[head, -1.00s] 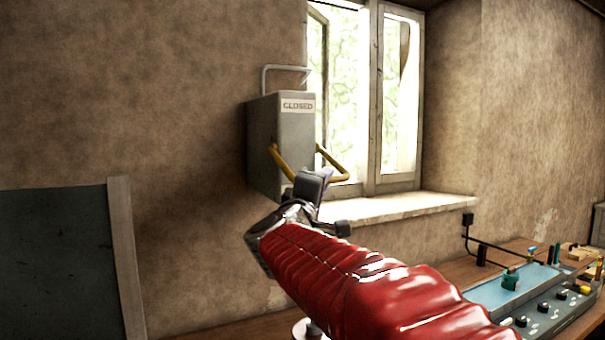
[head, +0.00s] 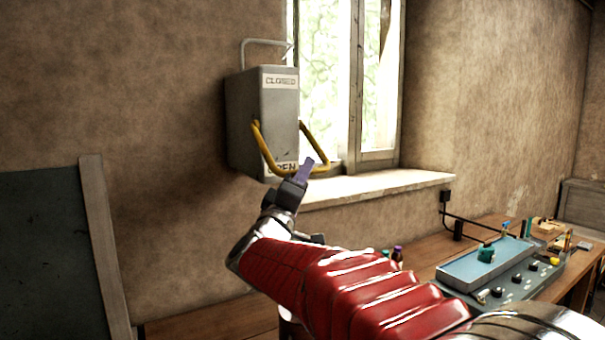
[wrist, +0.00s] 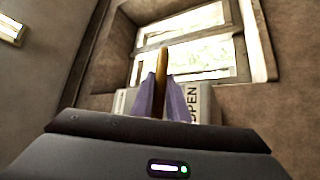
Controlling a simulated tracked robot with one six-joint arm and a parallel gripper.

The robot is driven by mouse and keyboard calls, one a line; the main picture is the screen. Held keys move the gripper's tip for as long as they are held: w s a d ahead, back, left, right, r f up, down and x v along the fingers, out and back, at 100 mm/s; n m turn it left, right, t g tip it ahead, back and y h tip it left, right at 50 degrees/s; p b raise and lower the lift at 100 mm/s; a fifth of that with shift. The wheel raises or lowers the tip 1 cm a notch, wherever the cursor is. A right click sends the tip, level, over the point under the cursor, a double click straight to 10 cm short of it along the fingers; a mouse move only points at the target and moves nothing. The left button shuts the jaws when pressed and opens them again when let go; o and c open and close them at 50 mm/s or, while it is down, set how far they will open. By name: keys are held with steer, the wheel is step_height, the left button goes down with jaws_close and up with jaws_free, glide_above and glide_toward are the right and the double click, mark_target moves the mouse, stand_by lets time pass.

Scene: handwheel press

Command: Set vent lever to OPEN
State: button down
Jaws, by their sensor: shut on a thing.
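The vent lever (head: 261,148) is a yellow U-shaped bar on a grey wall box (head: 247,122). A CLOSED label (head: 280,81) is near the top of the box front, and an OPEN label (head: 283,167) is low on it, partly covered by the lever. The lever slopes down, its crossbar near the OPEN label's height. My gripper (head: 304,172) is at the crossbar, its purple fingers shut on it. In the wrist view, the yellow bar (wrist: 161,68) stands between the fingers (wrist: 163,98), beside the OPEN label (wrist: 193,104).
A window with a pale sill (head: 385,185) is right of the box. A workbench at lower right carries a blue-topped control panel (head: 487,265) and small items. A dark framed board (head: 45,250) is at the left. Bare wall lies between the board and box.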

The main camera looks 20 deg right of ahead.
steer(key=shift+w+f, duration=0.1)
steer(key=shift+f, duration=0.35)
steer(key=c, duration=2.2)
jaws_free()
steer(key=o, duration=0.5)
steer(key=shift+c, duration=0.2)
steer(key=shift+r, duration=0.15)
steer(key=v, duration=1.4)
steer(key=shift+d, duration=0.1)
